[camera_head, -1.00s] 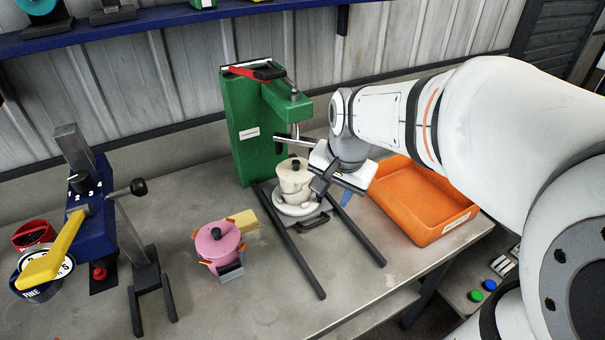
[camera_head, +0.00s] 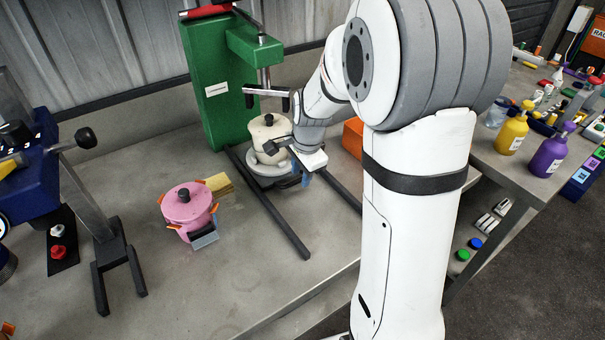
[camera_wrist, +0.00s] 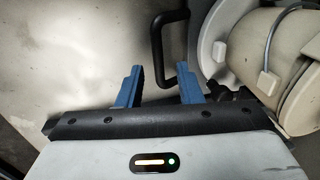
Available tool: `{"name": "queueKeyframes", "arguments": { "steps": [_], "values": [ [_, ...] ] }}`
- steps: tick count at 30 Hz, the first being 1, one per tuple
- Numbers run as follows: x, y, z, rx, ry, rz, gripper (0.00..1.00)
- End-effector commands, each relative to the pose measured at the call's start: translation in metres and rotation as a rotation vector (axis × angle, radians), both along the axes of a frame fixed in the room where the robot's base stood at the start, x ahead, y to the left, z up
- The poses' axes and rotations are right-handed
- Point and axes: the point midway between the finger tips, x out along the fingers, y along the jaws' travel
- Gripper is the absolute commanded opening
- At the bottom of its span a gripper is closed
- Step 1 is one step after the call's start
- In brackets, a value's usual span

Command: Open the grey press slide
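The grey press slide (camera_head: 268,183) sits under the green press (camera_head: 222,100), at the back of two dark rails. A cream lidded pot (camera_head: 268,138) stands on its round plate. The slide's black handle (camera_wrist: 157,55) shows in the wrist view, beside the round plate (camera_wrist: 208,40). My gripper (camera_wrist: 162,78) is open, with two blue fingers apart. The handle's bar lies between the fingertips, with a gap visible on each side. In the head view my gripper (camera_head: 302,172) is low at the front right of the pot, and it hides the handle.
A pink pot (camera_head: 188,208) and a yellow block (camera_head: 218,184) stand left of the rails. A blue device (camera_head: 30,165) is farther left. An orange tray (camera_head: 352,138) is partly hidden behind my arm. The bench between the rails is clear.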

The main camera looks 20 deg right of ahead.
Motion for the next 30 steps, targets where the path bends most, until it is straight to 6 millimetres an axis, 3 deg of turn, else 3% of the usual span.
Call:
{"name": "queueKeyframes", "arguments": {
  "steps": [10,22,30],
  "values": [
    [0.0009,0.0000,-0.0065,0.000,0.000,0.000,0.33],
    [0.0009,-0.0003,-0.0062,0.000,0.000,-0.001,0.01],
    [0.0013,-0.0005,-0.0059,0.000,-0.001,-0.001,0.00]
  ]
}}
